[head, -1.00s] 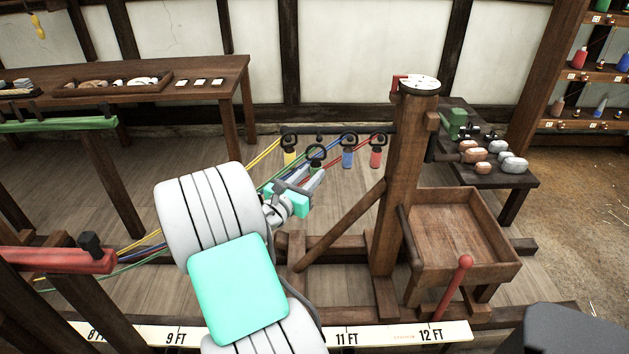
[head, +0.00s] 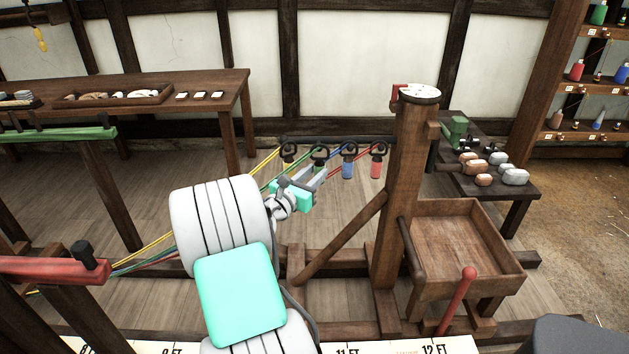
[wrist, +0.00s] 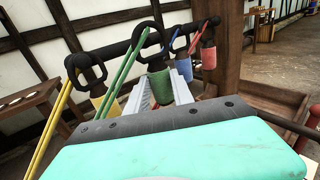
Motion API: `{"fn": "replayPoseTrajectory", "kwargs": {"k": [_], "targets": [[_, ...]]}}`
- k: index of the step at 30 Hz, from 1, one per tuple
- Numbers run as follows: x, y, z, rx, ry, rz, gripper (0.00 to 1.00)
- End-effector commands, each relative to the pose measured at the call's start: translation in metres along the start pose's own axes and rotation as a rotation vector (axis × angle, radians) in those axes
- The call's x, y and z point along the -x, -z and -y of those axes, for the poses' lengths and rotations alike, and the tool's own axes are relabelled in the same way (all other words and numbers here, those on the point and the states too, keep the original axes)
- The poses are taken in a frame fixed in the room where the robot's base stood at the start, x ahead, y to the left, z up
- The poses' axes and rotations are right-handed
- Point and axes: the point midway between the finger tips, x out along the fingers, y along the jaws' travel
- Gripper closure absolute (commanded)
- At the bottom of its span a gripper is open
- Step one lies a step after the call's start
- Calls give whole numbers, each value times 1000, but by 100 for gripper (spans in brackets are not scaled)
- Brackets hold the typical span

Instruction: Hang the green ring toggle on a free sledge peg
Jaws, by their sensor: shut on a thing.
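The green ring toggle (wrist: 161,88) has a green body, a dark collar and a black ring, with a green rope at it. My gripper (head: 317,176) is shut on its body, with a finger on each side in the wrist view. In the head view its ring (head: 320,149) is level with the dark sledge bar (head: 335,138), between the yellow toggle (head: 288,156) and blue toggle (head: 348,166). In the wrist view the ring overlaps the bar; I cannot tell whether it is around a peg. The red toggle (head: 376,166) hangs at the right.
The sledge's wooden post (head: 403,190) and diagonal brace (head: 340,238) stand right of my arm. A wooden tray (head: 465,240) is fixed beyond the post. Coloured ropes (head: 150,258) run left from the toggles. A bench with stones (head: 500,172) stands behind right.

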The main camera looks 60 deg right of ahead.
Motion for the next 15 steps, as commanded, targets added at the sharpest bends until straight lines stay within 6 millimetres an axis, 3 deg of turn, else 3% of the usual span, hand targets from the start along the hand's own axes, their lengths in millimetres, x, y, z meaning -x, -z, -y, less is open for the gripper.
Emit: {"fn": "replayPoseTrajectory", "kwargs": {"k": [15], "targets": [[-30, 4, -19, 1, 1, -1, 100]]}}
